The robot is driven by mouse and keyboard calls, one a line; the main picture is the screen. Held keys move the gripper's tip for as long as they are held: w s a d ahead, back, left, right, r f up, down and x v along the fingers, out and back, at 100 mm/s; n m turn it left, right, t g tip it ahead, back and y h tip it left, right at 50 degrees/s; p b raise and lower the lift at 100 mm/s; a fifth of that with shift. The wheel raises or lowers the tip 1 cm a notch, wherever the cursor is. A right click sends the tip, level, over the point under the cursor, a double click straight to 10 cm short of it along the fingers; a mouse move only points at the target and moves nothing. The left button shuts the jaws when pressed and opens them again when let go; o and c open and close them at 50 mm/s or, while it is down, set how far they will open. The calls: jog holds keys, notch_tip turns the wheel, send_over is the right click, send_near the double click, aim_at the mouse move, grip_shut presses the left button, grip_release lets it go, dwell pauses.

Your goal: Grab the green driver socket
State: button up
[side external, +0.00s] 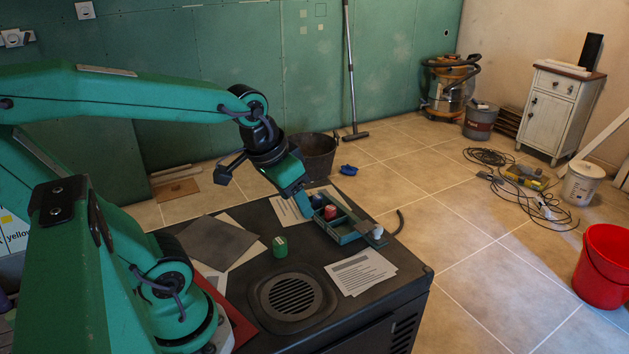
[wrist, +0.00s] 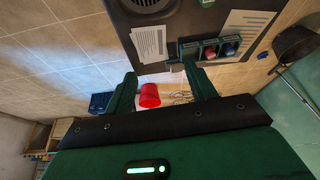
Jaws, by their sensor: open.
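The green driver socket (side external: 280,246) stands upright on the black cabinet top, between the grey sheet and the round vent. In the wrist view, a small green piece of it (wrist: 205,2) shows at the top edge, mostly cut off. My gripper (side external: 302,207) is to the right of and beyond the socket, close to the green tray (side external: 348,238). In the wrist view my gripper (wrist: 160,68) has its two fingers spread apart with nothing between them. A red socket (side external: 331,212) and a blue socket (side external: 318,200) sit in tray compartments.
White papers (side external: 360,272) lie in front of the tray, and a dark grey sheet (side external: 217,243) lies left of the socket. The round vent (side external: 292,292) is near the front edge. A red bucket (side external: 604,266) stands on the floor at right.

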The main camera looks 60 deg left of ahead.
jog(key=w+a+f+n+g, duration=0.2)
jog(key=a+f+g, duration=0.1)
jog(key=a+f, duration=0.3)
jog(key=n+g, duration=0.1)
jog(key=n, duration=0.1)
send_over(280, 241)
jog(key=shift+h, duration=0.3)
jog(key=f, duration=0.6)
jog(key=shift+w+d+f, duration=0.1)
jog(key=shift+d+f, duration=0.2)
jog(key=shift+a+f, duration=0.4)
jog(key=shift+f, duration=0.15)
jog(key=shift+f, duration=0.1)
jog(key=shift+f, duration=1.2)
jog(key=shift+f, duration=0.1)
jog(key=shift+f, duration=2.5)
